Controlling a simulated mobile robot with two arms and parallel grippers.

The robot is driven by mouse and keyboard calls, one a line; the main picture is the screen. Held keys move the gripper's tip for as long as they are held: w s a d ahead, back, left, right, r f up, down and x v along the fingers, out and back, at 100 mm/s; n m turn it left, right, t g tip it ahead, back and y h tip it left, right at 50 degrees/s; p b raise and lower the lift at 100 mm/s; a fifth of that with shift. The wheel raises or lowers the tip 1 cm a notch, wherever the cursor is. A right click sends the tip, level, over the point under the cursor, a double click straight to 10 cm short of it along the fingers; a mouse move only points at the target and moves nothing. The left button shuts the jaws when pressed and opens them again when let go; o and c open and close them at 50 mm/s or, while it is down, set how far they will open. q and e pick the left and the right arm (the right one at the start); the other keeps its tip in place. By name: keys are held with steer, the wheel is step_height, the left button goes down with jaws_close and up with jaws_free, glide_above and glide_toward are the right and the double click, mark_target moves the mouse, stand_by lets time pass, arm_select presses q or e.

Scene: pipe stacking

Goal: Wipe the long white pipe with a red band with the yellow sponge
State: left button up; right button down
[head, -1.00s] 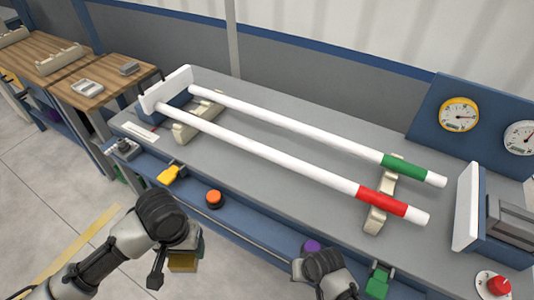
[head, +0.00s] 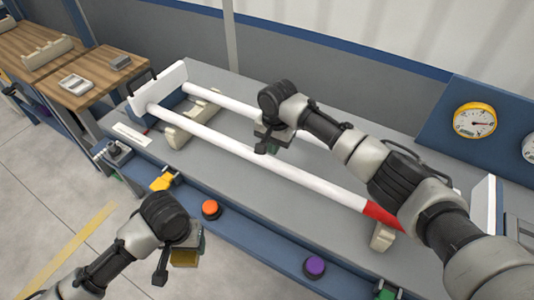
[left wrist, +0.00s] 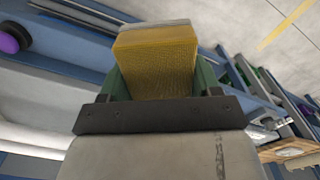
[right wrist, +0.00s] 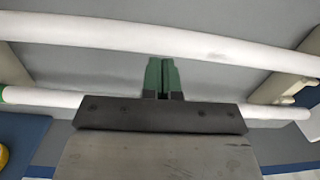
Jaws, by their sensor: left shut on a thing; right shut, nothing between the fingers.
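The long white pipe with a red band (head: 320,184) lies along the bench front, its red end partly behind my right arm. In the right wrist view it crosses the top (right wrist: 90,32), with a faint grey smudge on it. My left gripper (head: 185,248) is shut on the yellow sponge (head: 183,259), held in front of the bench, apart from the pipe. The sponge fills the left wrist view's upper middle (left wrist: 157,60). My right gripper (head: 268,143) is shut and empty, above the bench near the two pipes. Its closed green fingers (right wrist: 161,78) appear between the pipes in its wrist view.
A second white pipe (head: 215,101) lies behind, its green band showing at the right wrist view's left edge. Cream supports (head: 190,128) bear the pipes; a white end plate (head: 158,86) stands at left. Orange (head: 211,208) and purple (head: 314,266) buttons line the front.

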mark_target(267, 162)
arm_select(q)
steer(key=shift+w+f, duration=0.15)
steer(key=shift+w, duration=0.1)
arm_select(e)
steer(key=shift+w+d+r+m, duration=0.3)
steer(key=shift+w+r, duration=0.55)
arm_select(q)
steer(key=shift+s+f, duration=0.1)
steer(key=shift+f, duration=0.05)
steer(key=shift+s+f+b, duration=0.1)
steer(key=shift+f+b, duration=0.5)
steer(key=shift+b, duration=0.3)
arm_select(e)
steer(key=shift+s+f, duration=0.15)
steer(key=shift+f, duration=0.35)
step_height(267, 162, down, 4)
steer(key=b, duration=0.4)
steer(key=shift+r, duration=0.15)
arm_select(q)
step_height(267, 162, down, 4)
steer(key=shift+f, duration=0.15)
arm_select(e)
steer(key=shift+r, duration=0.1)
arm_select(q)
steer(key=shift+f, duration=0.1)
arm_select(e)
steer(key=shift+f, duration=0.95)
